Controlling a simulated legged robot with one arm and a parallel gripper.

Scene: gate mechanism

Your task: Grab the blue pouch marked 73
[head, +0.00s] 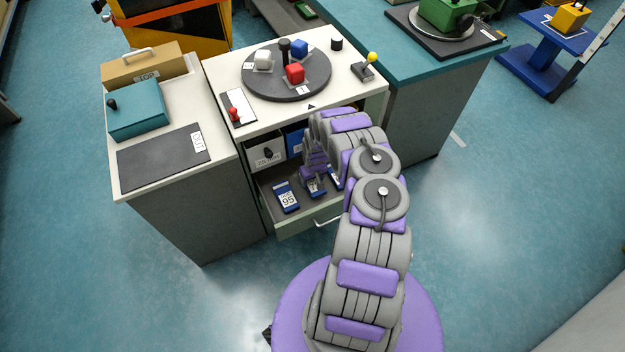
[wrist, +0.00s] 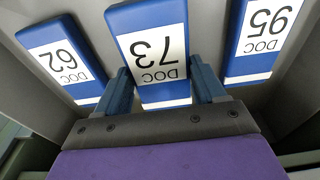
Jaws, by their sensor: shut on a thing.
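The blue pouch marked 73 (wrist: 152,50), with a white label reading DOC 73, is in the middle of the wrist view. My gripper (wrist: 163,88) has one finger on each side of its near end and is shut on it. A blue pouch marked 62 (wrist: 62,62) lies to its left and a blue pouch marked 95 (wrist: 258,42) to its right. In the head view, my gripper (head: 316,190) is down in the open drawer (head: 262,190), where my arm partly hides the pouches. The pouch marked 95 (head: 286,197) shows clearly at the drawer's left.
The drawer front with its handle (head: 327,221) is pulled out below a white counter (head: 215,70). A round turntable (head: 258,84) with coloured cubes stands on top.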

